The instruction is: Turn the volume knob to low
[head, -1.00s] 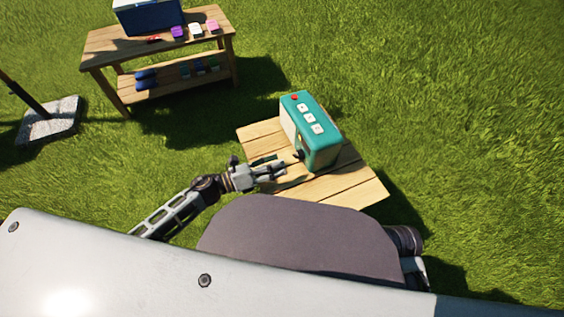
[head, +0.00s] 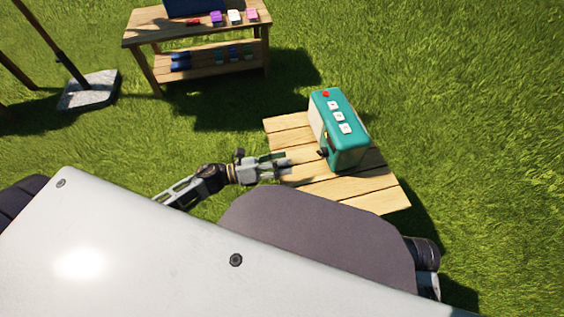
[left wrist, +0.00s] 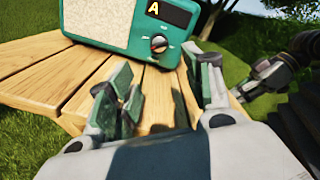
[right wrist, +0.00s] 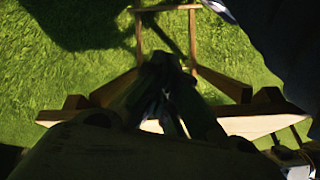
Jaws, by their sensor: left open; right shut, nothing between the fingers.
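The teal radio (head: 349,152) stands upright on the small wooden table (head: 380,194). In the left wrist view the radio (left wrist: 102,38) shows a pale speaker grille, a dark display with a yellow "A", and the round volume knob (left wrist: 159,43) below it. In the right wrist view my right gripper (right wrist: 162,68) is shut and empty, dark in shadow.
A wooden bench (head: 145,37) with small coloured items stands on the grass at the back left. A stone base (head: 90,92) with a pole is left of it. The small table's boards before the radio are clear. Wooden framing (right wrist: 217,82) shows near my right gripper.

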